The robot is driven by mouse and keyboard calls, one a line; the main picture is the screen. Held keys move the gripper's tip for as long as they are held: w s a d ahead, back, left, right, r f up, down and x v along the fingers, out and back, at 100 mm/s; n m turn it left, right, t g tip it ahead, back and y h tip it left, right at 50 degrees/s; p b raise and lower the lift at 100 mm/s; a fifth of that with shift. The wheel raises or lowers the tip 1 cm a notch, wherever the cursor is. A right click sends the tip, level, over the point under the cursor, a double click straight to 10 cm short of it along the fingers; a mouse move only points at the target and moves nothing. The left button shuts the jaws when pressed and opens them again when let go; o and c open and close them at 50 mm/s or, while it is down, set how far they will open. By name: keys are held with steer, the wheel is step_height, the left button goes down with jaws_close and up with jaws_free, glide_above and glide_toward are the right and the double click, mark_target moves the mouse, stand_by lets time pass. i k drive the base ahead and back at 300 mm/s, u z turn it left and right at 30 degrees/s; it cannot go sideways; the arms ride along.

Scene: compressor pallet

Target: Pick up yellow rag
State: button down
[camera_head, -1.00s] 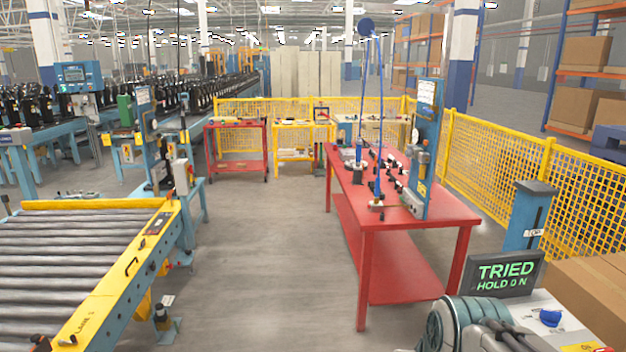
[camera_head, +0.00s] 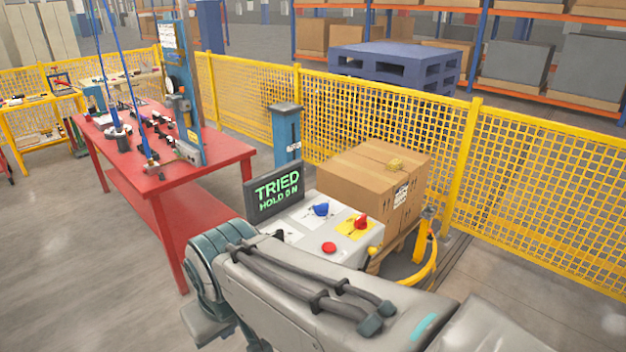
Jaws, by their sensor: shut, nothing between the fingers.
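The box is right of centre, in front of the yellow mesh fence. My arm crosses the bottom of the view, nearer to me than the box. My gripper does not show in the head view.
A control box (camera_head: 318,240) with blue and red knobs and a "TRIED HOLD ON" sign (camera_head: 277,193) stands left of the carton. A red workbench (camera_head: 190,165) is at the left. A yellow curved rail (camera_head: 425,268) is beside the carton.

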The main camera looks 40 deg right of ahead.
mark_target(395, 164)
steer(key=z, duration=1.9)
